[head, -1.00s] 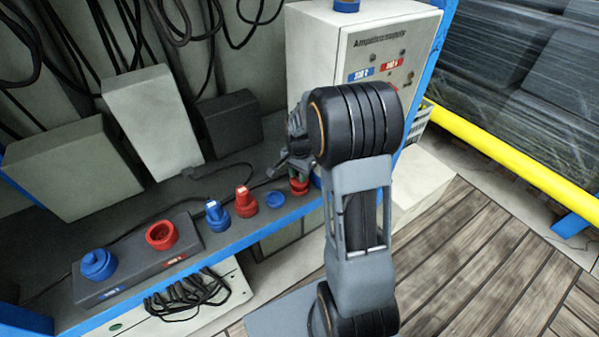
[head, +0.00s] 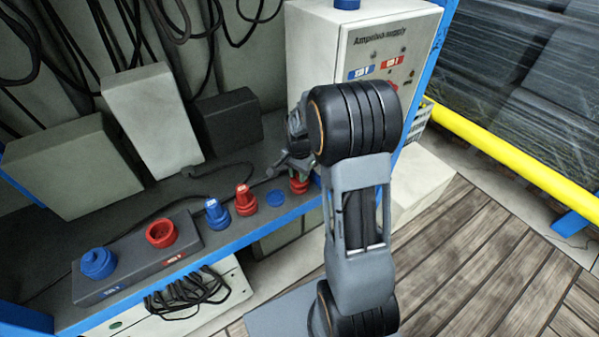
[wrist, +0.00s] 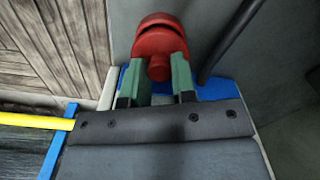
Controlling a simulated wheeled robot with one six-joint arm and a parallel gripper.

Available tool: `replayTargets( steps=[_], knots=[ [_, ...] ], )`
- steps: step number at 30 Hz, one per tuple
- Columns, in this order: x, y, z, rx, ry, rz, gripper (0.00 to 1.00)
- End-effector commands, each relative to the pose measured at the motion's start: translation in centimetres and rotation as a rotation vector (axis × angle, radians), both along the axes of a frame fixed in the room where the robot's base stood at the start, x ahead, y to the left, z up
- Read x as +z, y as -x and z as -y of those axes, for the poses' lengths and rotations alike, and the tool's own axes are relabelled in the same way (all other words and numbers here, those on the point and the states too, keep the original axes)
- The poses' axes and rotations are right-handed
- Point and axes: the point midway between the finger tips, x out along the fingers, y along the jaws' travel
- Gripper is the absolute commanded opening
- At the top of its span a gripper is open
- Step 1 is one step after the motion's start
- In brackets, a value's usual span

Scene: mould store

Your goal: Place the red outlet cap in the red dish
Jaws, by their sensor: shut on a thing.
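The red outlet cap (wrist: 158,42) is between the green fingertips of my gripper (wrist: 160,82) in the wrist view. My gripper (head: 297,172) is shut on it. In the head view the red cap (head: 299,186) shows low at the shelf's right part, partly hidden by the fingers and wrist. I cannot tell whether it touches the surface below. The red dish cannot be made out separately; the cap or arm may hide it. A blue dish (head: 276,198) lies flat just left of the cap.
A dark outlet box (head: 130,265) has an open red outlet (head: 160,233) and a blue-capped outlet (head: 97,263). A blue plug (head: 216,215) and a red plug (head: 245,202) stand between it and my gripper. A supply cabinet (head: 365,45) stands behind the arm.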

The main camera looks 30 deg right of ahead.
Motion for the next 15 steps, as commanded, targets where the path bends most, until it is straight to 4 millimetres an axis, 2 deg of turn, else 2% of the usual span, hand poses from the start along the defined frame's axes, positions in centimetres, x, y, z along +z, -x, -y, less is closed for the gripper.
replayTargets(
  steps=[4,5,13,15],
  knots=[
    [0.01,0.0,0.0,0.0,0.0,0.0,0.02],
    [0.01,0.0,0.0,0.0,0.0,0.0,0.27],
    [0.02,0.0,0.01,0.0,0.0,0.0,0.52],
    [0.02,0.0,0.01,0.0,0.0,0.0,0.54]
  ],
)
